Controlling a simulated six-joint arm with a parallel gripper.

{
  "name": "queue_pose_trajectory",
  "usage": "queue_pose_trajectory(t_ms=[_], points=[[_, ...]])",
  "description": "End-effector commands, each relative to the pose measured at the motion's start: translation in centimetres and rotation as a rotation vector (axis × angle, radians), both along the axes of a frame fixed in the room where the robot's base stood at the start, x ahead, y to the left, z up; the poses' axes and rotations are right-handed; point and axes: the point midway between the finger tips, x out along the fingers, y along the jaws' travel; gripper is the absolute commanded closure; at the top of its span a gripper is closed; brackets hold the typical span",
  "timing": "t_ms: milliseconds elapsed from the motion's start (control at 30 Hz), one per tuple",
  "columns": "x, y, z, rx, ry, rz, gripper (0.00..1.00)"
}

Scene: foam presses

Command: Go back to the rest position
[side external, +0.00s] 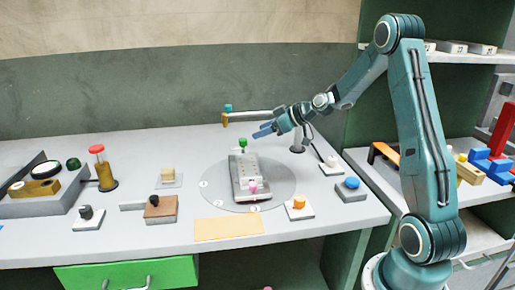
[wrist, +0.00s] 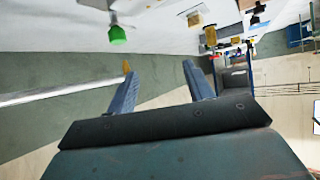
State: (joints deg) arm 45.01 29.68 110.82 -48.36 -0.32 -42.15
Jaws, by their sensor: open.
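My gripper (side external: 264,131) hangs in the air above the back right part of the round grey plate (side external: 281,184) in the side external view. Its two blue fingers are spread apart in the wrist view (wrist: 160,82), with nothing between them. A grey press block (side external: 246,170) with a green knob (side external: 242,143) and a pink knob (side external: 252,189) stands on the round plate, below and left of my gripper. The green knob also shows at the upper left in the wrist view (wrist: 118,36).
A horizontal bar (side external: 250,115) on a post stands just behind my gripper. Around the plate are an orange-knobbed block (side external: 299,207), a blue-knobbed block (side external: 350,189), a brown block (side external: 160,209) and a red-topped post (side external: 103,168). A yellow sheet (side external: 229,228) lies in front.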

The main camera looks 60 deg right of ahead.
Motion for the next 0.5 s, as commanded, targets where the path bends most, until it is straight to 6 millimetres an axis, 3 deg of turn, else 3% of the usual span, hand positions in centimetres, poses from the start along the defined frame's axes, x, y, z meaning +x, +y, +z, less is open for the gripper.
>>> queue_pose_trajectory(t_ms=[100, 500], points=[[-0.7, 3.3, 1.9, -0.021, 0.056, 0.030, 0.48], [-5.9, 12.2, 6.3, -0.081, 0.241, 0.048, 0.48]])
